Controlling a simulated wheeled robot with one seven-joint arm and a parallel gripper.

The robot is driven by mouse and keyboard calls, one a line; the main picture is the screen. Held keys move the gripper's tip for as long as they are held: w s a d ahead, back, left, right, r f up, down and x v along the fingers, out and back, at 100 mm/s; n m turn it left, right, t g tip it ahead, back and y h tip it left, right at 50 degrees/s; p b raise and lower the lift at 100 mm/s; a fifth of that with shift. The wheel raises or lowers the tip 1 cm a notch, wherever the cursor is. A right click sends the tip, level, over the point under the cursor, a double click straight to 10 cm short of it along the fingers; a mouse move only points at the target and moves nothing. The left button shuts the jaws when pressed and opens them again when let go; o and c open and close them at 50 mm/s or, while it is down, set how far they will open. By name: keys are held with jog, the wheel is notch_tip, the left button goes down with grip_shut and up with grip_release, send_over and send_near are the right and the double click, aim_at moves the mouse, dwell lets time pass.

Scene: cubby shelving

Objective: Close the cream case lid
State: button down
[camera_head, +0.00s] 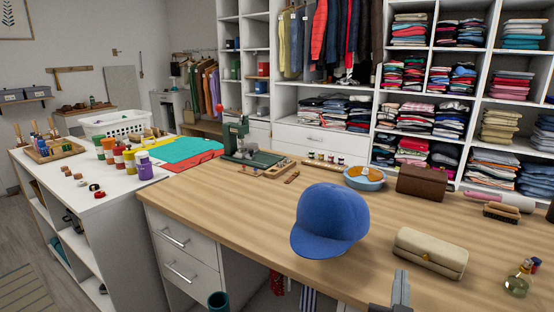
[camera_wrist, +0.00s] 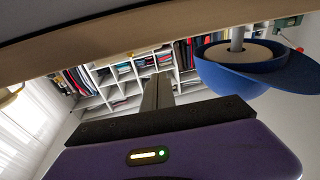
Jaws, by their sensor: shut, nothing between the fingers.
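The cream case (camera_head: 430,252) sits on the wooden table, right of the blue cap. Its rounded lid looks down or nearly down, with a dark seam along the front and a small clasp; I cannot tell whether a narrow gap is left. My gripper (camera_head: 401,276) shows at the bottom edge of the head view, nearer the camera than the case and apart from it. In the wrist view my gripper (camera_wrist: 158,82) has its grey fingers together with nothing between them. The case is not clearly identifiable in the wrist view.
The blue cap (camera_head: 330,220) stands left of the case and also shows in the wrist view (camera_wrist: 238,75). A brown box (camera_head: 421,182) and an orange-and-blue bowl (camera_head: 365,178) lie behind. A glass bottle (camera_head: 519,281) is at right. The wooden table (camera_head: 230,195) is clear at left.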

jog(key=s+a+f+n+t+y+p, duration=0.1)
jog(key=s+a+f+n+y, duration=0.25)
jog(key=s, duration=0.35)
jog(key=s+a+f+n+y+p, duration=0.1)
jog(key=s+a+f+n+y, duration=0.1)
jog(key=s+a+y, duration=0.3)
jog(key=s+d+r+g+p, duration=0.1)
jog(key=s+d+g+p, duration=0.1)
jog(key=s, duration=2.7)
jog(key=shift+d+r+m+g+p, duration=0.25)
jog(key=shift+m+g+p, duration=0.2)
jog(key=shift+g, duration=0.35)
